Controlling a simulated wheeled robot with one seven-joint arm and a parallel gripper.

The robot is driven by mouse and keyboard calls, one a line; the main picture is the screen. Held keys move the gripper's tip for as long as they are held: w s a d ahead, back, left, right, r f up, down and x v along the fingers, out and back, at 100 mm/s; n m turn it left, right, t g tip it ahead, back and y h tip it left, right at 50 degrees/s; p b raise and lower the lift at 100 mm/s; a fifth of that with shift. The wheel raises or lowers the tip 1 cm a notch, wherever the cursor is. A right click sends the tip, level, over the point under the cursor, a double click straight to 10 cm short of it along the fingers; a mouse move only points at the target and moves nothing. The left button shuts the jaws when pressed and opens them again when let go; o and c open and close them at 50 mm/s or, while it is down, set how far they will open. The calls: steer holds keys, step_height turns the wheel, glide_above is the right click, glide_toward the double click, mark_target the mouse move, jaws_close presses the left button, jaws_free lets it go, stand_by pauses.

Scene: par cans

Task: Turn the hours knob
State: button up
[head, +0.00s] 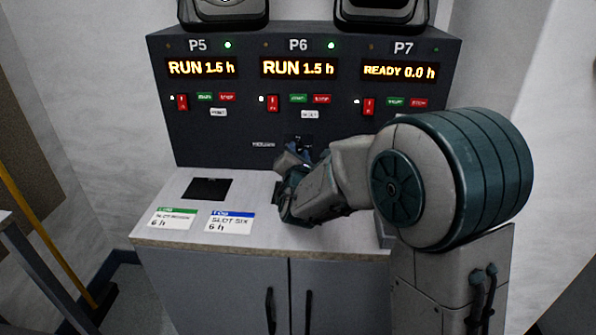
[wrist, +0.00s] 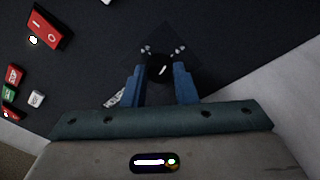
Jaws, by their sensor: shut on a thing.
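The hours knob (wrist: 160,69) is a dark round knob with a white pointer mark, on the black panel in the wrist view. My gripper (wrist: 163,72) has its two blue fingers on either side of the knob and is shut on it. In the head view my gripper (head: 296,158) is at the lower middle of the black control panel (head: 210,142), right of a small "HOURS" label (head: 263,145). My arm and fingers hide the knob there. The displays read P5 "RUN 1.5 h" (head: 201,68), P6 "RUN 1.5 h" (head: 298,68) and P7 "READY 0.0 h" (head: 400,71).
Each display has a red rocker switch, such as P7's (head: 368,106), and small green, red and white buttons below it. A grey cabinet top (head: 165,222) carries two cards, one green-edged (head: 172,219) and one blue-edged (head: 230,222), and a dark square (head: 208,189).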

steer(key=m+b, duration=0.1)
steer(key=b, duration=0.1)
steer(key=m+b, duration=0.1)
steer(key=b, duration=0.1)
steer(key=shift+f, duration=0.35)
steer(key=shift+r+m+b, duration=0.15)
steer(key=shift+m+b, duration=0.55)
steer(key=shift+b, duration=0.4)
steer(key=shift+r, duration=0.15)
steer(key=o, duration=1)
steer(key=s, duration=1.3)
steer(key=shift+s+d+p, duration=0.35)
steer(key=shift+s+d, duration=0.05)
